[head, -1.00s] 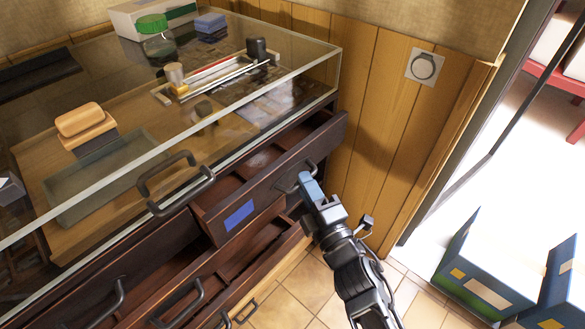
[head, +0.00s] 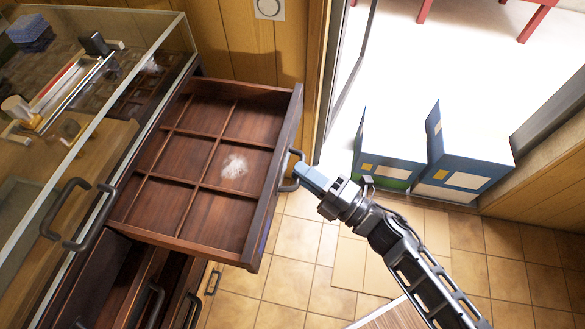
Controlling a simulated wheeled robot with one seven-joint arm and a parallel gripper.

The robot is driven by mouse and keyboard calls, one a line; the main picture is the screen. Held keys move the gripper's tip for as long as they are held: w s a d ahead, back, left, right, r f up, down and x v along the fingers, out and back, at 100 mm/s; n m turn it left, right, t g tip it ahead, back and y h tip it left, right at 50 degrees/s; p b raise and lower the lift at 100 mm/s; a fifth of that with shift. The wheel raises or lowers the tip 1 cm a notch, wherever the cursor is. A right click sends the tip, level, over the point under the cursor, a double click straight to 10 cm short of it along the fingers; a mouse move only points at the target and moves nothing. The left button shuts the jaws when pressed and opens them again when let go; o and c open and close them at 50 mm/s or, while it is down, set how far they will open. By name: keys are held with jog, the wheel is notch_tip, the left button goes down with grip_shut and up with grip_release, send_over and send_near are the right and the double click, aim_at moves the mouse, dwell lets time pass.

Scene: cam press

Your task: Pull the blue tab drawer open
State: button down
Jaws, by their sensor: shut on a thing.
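The drawer (head: 215,205) is dark wood, divided into several compartments, and stands pulled well out from the cabinet. A small white, fluffy patch (head: 234,166) lies in one of its compartments. Its front panel (head: 282,165) is seen almost edge-on, with only a sliver of the blue tab (head: 265,241) showing near its lower end. My gripper (head: 301,176) is shut on the drawer's dark handle (head: 289,184) at the front. The fingertips partly hide the handle.
A glass-topped display cabinet (head: 60,120) with its own handle (head: 78,216) stands at the left. Other drawers (head: 125,285) below are partly open. Blue boxes (head: 465,160) stand on the right by the bright doorway. Tiled floor (head: 300,260) lies free in front.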

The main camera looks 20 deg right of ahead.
dwell(0.3)
jog(key=c, duration=1.1)
grip_release()
jog(key=shift+c, duration=0.2)
jog(key=b+v, duration=0.1)
jog(key=v, duration=0.6)
jog(key=shift+s+d, duration=0.25)
jog(key=shift+s, duration=0.1)
jog(key=shift+f, duration=0.1)
